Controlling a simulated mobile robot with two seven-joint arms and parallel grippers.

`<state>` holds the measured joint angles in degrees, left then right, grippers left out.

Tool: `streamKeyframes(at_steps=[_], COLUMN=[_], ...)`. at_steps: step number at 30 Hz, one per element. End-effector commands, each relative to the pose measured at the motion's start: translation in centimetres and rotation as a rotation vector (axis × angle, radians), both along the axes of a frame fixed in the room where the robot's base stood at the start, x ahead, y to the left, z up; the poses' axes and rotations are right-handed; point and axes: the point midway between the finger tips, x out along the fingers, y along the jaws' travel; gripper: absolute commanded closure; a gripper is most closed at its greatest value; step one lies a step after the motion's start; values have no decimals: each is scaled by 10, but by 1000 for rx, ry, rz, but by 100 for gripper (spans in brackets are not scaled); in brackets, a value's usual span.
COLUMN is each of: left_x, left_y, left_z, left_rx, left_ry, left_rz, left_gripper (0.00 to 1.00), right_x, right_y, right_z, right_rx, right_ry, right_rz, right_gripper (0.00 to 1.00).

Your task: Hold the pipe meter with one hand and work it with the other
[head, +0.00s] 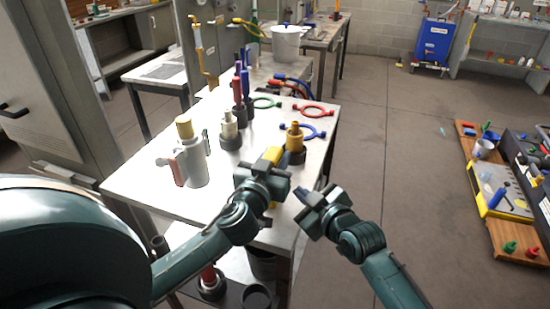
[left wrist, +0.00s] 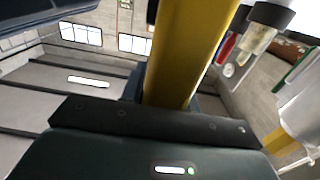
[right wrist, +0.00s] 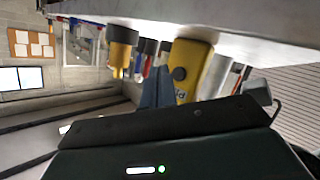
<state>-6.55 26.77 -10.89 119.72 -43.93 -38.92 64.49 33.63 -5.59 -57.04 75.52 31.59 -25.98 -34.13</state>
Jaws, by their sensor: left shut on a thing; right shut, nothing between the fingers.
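The pipe meter is a yellow handheld body (head: 273,155) above the front right part of the white table. My left gripper (head: 268,172) is shut on it, and the gripper hides part of it. In the left wrist view the yellow body (left wrist: 187,50) rises upright from between the jaws. In the right wrist view its face (right wrist: 195,62) shows a dark round knob and some lettering. My right gripper (head: 316,197) is shut and empty, to the right of the meter and apart from it, near the table's right edge.
A white pot (head: 286,45) stands behind. The floor to the right is clear up to a low tool bench.

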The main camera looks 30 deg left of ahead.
Motion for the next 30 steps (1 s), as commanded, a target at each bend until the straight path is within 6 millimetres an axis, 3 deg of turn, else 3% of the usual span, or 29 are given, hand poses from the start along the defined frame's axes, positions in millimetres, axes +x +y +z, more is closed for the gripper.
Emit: streamKeyframes(at_steps=[12,25,26,30], left_x=[0,0,0,0], left_y=[0,0,0,0], left_z=[1,1,1,1], left_rx=[0,0,0,0], left_ry=[-2,-2,-2,-2], left_rz=[0,0,0,0], left_gripper=[98,98,68,57], right_x=[10,11,11,11], right_y=[-40,-44,-44,-44], right_z=[0,0,0,0], right_rx=[-2,0,0,0], right_ry=[-1,0,-1,0], right_rz=[0,0,0,0], right_gripper=[100,100,100,100])
